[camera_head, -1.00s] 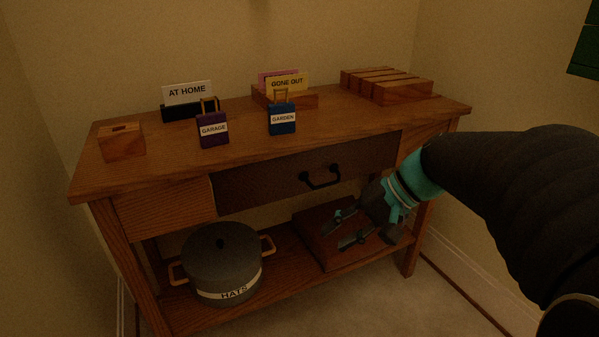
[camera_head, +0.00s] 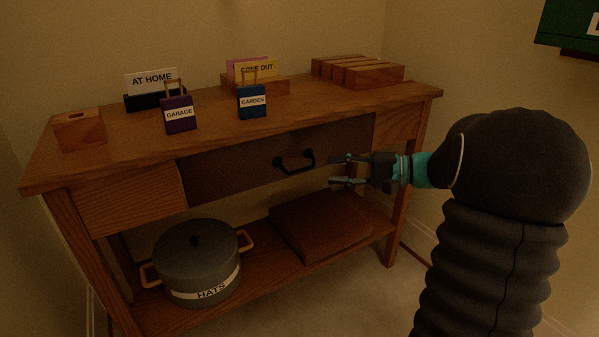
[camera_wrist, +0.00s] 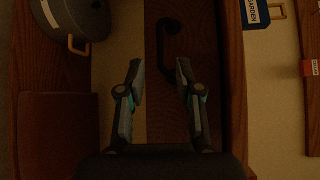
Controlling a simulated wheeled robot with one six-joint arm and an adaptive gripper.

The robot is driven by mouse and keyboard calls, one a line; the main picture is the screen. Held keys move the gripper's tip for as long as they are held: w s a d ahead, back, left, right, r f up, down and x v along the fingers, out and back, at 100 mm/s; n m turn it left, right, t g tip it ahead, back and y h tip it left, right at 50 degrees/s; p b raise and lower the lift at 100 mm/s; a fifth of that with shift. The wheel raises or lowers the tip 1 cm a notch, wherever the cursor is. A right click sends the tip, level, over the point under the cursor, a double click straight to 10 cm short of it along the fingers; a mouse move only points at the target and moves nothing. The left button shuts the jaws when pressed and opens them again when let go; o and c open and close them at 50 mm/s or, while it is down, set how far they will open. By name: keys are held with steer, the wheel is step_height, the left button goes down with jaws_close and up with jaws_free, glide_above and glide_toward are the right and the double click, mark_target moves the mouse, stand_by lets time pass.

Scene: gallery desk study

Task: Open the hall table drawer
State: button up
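The hall table (camera_head: 410,95) is wooden, with a dark drawer (camera_head: 230,172) in the middle of its front. The drawer looks shut. A black bar handle (camera_head: 294,163) sticks out from the drawer front. My gripper (camera_head: 332,170) is open and empty, just right of the handle in the head view, its fingers pointing left toward it. In the wrist view, the handle (camera_wrist: 168,42) lies ahead of my gripper (camera_wrist: 158,68), beyond the fingertips and roughly in line with the gap. Nothing is between the fingers. The inside of the drawer is hidden.
On the tabletop stand a wooden box (camera_head: 80,131), a purple GARAGE tag (camera_head: 179,114), a blue GARDEN tag (camera_head: 252,100), card holders and a slotted rack (camera_head: 358,72). The lower shelf holds a grey HATS pot (camera_head: 197,262) and a reddish-brown box (camera_head: 320,225).

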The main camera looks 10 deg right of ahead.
mark_target(300, 171)
steer(key=x, duration=0.9)
steer(key=shift+w+a, duration=0.1)
jaws_close()
